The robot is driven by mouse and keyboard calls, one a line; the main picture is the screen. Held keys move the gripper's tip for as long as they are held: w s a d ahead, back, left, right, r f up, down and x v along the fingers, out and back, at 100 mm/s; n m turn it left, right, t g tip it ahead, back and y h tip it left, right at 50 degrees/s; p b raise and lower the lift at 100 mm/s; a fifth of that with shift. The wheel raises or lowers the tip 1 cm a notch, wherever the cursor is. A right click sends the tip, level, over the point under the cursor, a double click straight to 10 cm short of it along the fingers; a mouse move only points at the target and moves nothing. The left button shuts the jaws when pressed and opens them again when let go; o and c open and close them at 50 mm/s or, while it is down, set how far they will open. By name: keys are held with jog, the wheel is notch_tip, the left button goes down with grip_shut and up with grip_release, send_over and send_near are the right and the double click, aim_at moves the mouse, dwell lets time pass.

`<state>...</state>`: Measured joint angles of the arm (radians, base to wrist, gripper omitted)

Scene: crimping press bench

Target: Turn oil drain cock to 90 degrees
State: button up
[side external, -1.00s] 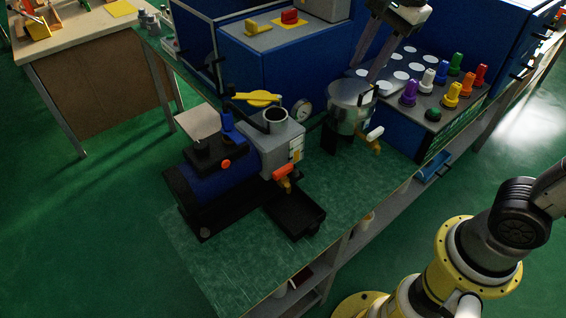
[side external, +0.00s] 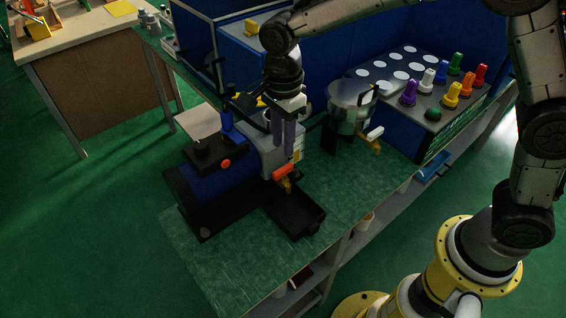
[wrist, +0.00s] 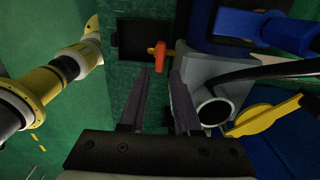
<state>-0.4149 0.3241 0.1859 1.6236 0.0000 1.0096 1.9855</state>
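The drain cock has an orange handle (side external: 284,172) on a small brass body, on the front of the pump's grey housing (side external: 272,159), above a black tray (side external: 306,228). In the wrist view the orange handle (wrist: 158,56) lies beyond my fingertips, roughly in line with the gap between them, and runs nearly up and down the picture. My gripper (side external: 283,142) points down above and behind the cock, in front of the grey housing. The wrist view shows my gripper (wrist: 160,74) open, with nothing between its fingers. The fingers do not appear to touch the handle.
A round grey port (wrist: 213,109) and a yellow lever (wrist: 264,117) are close to the right of my fingers. A metal pot (side external: 350,105) with a white-handled tap (side external: 375,133) stands to the right. The green bench top (side external: 345,185) right of the tray is clear.

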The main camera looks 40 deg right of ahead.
aim_at(283, 169)
notch_tip(283, 169, down, 8)
jog(key=shift+r, duration=0.25)
grip_shut()
